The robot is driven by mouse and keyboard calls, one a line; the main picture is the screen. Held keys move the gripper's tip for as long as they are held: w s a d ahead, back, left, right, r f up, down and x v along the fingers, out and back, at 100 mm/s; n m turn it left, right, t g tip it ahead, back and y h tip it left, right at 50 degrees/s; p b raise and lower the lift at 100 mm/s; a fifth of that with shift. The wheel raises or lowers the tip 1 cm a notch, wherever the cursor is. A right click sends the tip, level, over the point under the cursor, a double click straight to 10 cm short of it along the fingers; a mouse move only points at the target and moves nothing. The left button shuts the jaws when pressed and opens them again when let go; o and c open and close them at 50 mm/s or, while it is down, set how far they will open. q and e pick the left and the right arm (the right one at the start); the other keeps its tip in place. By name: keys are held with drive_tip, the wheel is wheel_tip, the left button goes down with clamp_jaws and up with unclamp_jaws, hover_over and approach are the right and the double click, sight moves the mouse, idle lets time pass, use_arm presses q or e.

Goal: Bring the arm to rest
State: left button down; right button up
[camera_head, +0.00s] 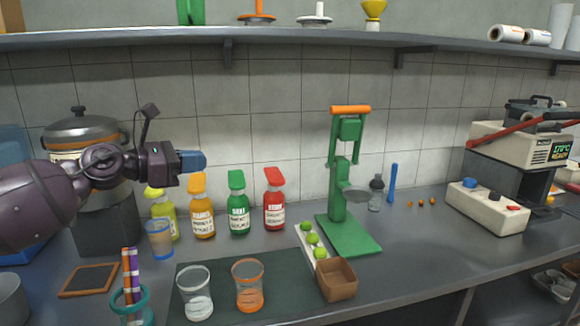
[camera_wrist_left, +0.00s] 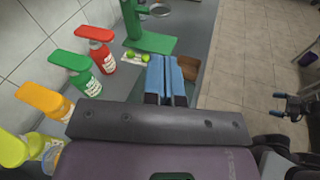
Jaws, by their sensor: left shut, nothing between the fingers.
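My left arm (camera_head: 45,200) comes in from the left of the head view and is raised above the counter. Its gripper (camera_head: 192,160) has blue fingers, shut with nothing between them, in the air above and behind the row of bottles as seen in the picture. The left wrist view shows the two blue fingers (camera_wrist_left: 166,80) side by side, with a green press and a brown box beyond them.
Yellow, orange, green and red bottles (camera_head: 238,205) stand along the wall. Glasses (camera_head: 197,300) stand on a dark mat in front. The green press (camera_head: 345,235), a tray of limes (camera_head: 307,228) and a brown box (camera_head: 336,280) are mid-counter. A pot (camera_head: 82,130) stands behind my left arm.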

use_arm(q)
drive_tip(key=s+f+n+t+y, duration=0.4)
drive_tip(key=f+n, duration=0.7)
drive_tip(key=n, duration=0.7)
drive_tip(key=s+f+n+t+y, duration=0.4)
drive_tip(key=f+n, duration=0.7)
drive_tip(key=n, duration=0.6)
drive_tip(key=s+a+f+n+g+y, duration=0.2)
drive_tip(key=s+f+n, duration=0.2)
drive_tip(key=s+f, duration=0.4)
drive_tip(key=s+a+f+n+g+y, duration=0.1)
drive_tip(key=s+f+n, duration=0.4)
drive_tip(key=s, duration=0.8)
drive_tip(key=s+a+f+n+g+y+p, duration=0.1)
drive_tip(key=s+a+f+n+g+y, duration=0.1)
drive_tip(key=s+f, duration=0.8)
drive_tip(key=a+f+n+g, duration=0.1)
drive_tip(key=a+f+n, duration=0.1)
drive_tip(key=a, duration=0.1)
drive_tip(key=shift+s+y, duration=0.3)
drive_tip(key=shift+s, duration=0.1)
